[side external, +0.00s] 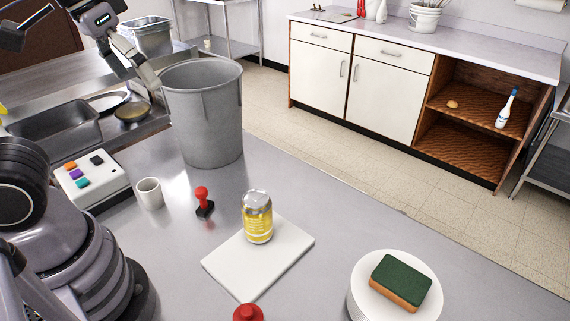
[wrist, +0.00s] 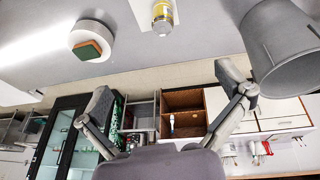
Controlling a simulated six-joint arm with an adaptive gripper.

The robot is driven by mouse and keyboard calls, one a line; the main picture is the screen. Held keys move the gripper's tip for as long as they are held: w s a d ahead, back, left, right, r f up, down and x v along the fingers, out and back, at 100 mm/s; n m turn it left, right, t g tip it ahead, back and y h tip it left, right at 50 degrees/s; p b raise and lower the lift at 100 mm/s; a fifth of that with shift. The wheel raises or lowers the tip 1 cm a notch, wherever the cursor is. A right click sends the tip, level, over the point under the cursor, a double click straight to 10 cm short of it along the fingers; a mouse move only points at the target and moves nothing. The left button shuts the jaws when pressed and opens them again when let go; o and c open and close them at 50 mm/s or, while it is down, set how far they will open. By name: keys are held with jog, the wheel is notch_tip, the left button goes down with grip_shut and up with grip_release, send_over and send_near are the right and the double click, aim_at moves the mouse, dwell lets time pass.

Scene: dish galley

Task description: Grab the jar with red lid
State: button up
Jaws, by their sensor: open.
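A red knob-like top (side external: 248,313) shows at the bottom edge of the side view, in front of the white board; it may be the jar's red lid, but the body below is cut off. I cannot make out a jar with a red lid in the wrist view. My gripper (wrist: 165,90) is open and empty, its two fingers spread wide. In the side view it is raised high at the upper left, well away from the red top.
A yellow can (side external: 257,218) stands on a white board (side external: 230,278). A green sponge (side external: 402,278) rests on a round white stand (side external: 362,300). A red-handled stamp (side external: 204,202), white cup (side external: 150,193), button box (side external: 92,181) and tall grey bin (side external: 203,125) stand left.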

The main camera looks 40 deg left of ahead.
jog(key=s+a, duration=0.1)
jog(key=a, duration=0.1)
jog(key=s+a+t, duration=0.1)
jog(key=s+a+t+y, duration=0.1)
jog(key=a, duration=0.1)
jog(key=shift+s+a, duration=0.1)
jog(key=shift+a, duration=0.25)
jog(key=shift+c, duration=0.4)
jog(key=shift+s+a+f, duration=0.1)
jog(key=shift+s+a, duration=0.1)
jog(key=shift+a, duration=0.05)
jog(key=shift+c, duration=0.4)
